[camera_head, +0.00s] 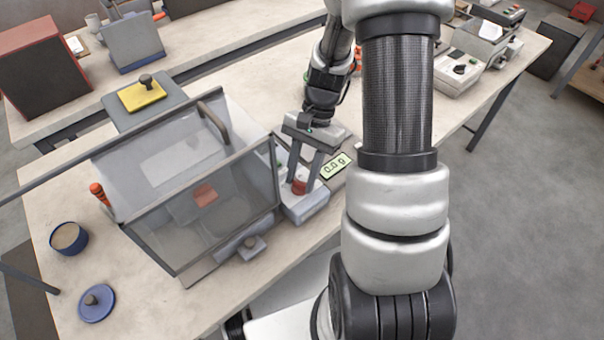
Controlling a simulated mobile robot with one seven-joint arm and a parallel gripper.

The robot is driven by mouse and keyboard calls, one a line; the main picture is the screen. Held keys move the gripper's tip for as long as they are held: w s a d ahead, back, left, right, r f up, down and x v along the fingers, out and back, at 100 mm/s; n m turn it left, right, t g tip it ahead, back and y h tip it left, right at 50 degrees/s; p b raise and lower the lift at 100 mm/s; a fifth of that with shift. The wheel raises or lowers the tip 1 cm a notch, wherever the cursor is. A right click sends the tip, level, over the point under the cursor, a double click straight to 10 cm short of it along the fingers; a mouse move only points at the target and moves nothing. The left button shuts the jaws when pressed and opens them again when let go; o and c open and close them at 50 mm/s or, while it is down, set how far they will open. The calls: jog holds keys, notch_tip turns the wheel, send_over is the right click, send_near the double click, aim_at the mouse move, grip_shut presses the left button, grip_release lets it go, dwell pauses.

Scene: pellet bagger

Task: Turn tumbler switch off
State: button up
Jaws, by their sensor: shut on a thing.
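My gripper (302,184) points down at a grey unit (310,206) to the right of the clear-walled box. Its two fingers are on either side of a small red part (299,187) on top of that unit, and the jaws are shut on it. This red part looks like the tumbler switch, but it is small and partly hidden by the fingers, so I cannot tell its position. A display (335,166) beside the gripper reads about 0.0 g.
The clear-walled box (210,215) with a handle stands close to the left of my gripper. A blue pot (69,238) and a blue lid (96,303) are at the front left. A yellow plate with a knob (142,95) is behind. A device with a black knob (460,70) is at right.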

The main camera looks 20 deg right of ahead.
jog(key=shift+w+a+n+g+h, duration=0.1)
jog(key=shift+n+g+h, duration=0.25)
jog(key=shift+n, duration=0.85)
jog(key=o, duration=1.1)
jog(key=shift+r, duration=0.1)
jog(key=v, duration=1.7)
jog(key=shift+r+p, duration=0.2)
jog(key=shift+p, duration=0.2)
jog(key=shift+a, duration=0.1)
jog(key=s+a+r+n+t+h, duration=0.1)
jog(key=s+a+r+n+t, duration=0.1)
jog(key=s+r+t, duration=0.1)
jog(key=s+a+r+n+t+h+p, duration=0.1)
jog(key=s+a+r+n+t, duration=0.2)
jog(key=s+r, duration=0.3)
jog(key=s+a+r+n+t+h+p, duration=0.1)
jog(key=s+a+r+n+t, duration=0.1)
jog(key=s+r, duration=0.3)
jog(key=shift+s+a+n+t, duration=0.4)
jog(key=shift+s+n+t, duration=0.15)
jog(key=shift+n, duration=0.15)
